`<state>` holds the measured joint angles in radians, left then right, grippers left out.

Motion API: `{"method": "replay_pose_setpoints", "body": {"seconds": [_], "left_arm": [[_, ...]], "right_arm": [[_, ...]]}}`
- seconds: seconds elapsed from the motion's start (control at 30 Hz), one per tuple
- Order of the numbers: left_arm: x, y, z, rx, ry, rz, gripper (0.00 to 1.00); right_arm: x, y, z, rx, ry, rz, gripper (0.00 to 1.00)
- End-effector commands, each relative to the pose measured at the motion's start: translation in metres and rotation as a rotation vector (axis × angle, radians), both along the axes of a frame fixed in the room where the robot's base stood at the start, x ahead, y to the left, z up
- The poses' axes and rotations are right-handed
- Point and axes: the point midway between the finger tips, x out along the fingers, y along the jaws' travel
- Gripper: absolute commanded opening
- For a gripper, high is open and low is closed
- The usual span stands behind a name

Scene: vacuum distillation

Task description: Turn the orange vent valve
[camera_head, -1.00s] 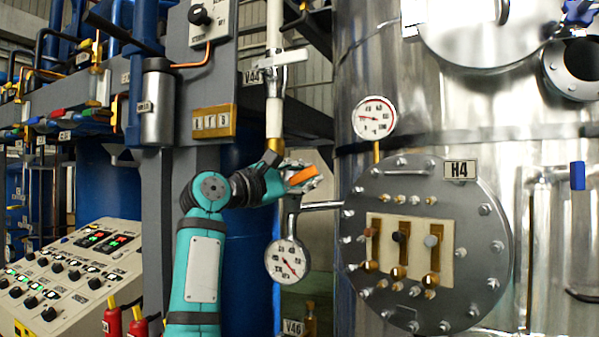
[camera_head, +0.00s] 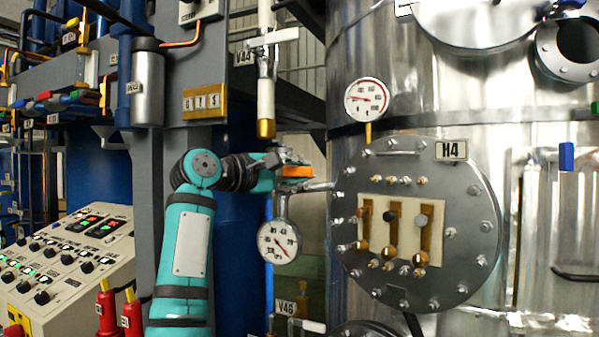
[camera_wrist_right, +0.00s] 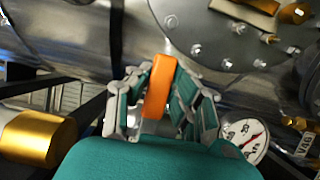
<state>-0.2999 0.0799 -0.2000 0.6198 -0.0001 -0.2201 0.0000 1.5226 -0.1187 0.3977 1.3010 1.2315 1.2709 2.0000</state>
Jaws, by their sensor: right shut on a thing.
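The orange vent valve handle (camera_head: 297,171) sits at the end of my right arm, near the pipe to the left of the large steel vessel. It lies nearly level in the head view. My right gripper (camera_head: 290,162) is shut on it. In the right wrist view the orange handle (camera_wrist_right: 159,86) stands upright between the two fingers of my right gripper (camera_wrist_right: 157,100). The valve body behind the fingers is mostly hidden. My left gripper is not in view.
A round gauge (camera_head: 279,242) hangs just below the valve. A white pipe with a brass end (camera_head: 265,128) comes down above it. The flanged H4 plate (camera_head: 462,200) is close on the right. A control panel (camera_head: 85,300) stands at lower left.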

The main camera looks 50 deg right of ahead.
Motion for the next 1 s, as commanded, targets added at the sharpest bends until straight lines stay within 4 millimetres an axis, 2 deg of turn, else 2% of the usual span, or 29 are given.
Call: {"method": "replay_pose_setpoints", "body": {"seconds": [0.23,0.27,0.47,0.77,0.87,1.0], "left_arm": [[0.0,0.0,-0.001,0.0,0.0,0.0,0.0],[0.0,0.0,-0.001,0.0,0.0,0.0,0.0],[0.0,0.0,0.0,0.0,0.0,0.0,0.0],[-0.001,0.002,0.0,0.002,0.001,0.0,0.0],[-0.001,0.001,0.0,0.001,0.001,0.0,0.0],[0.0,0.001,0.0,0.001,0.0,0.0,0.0]], "right_arm": [[0.0,0.0,-0.005,0.011,-0.001,-0.001,0.0],[0.0,0.0,-0.005,0.012,-0.001,-0.001,0.19],[0.0,0.0,-0.003,0.008,-0.001,0.0,0.44],[0.0,0.002,-0.001,0.004,-0.001,0.001,0.44],[0.002,0.012,-0.001,0.003,-0.001,0.003,0.44],[0.006,0.038,-0.001,0.003,-0.001,0.005,0.44]]}}
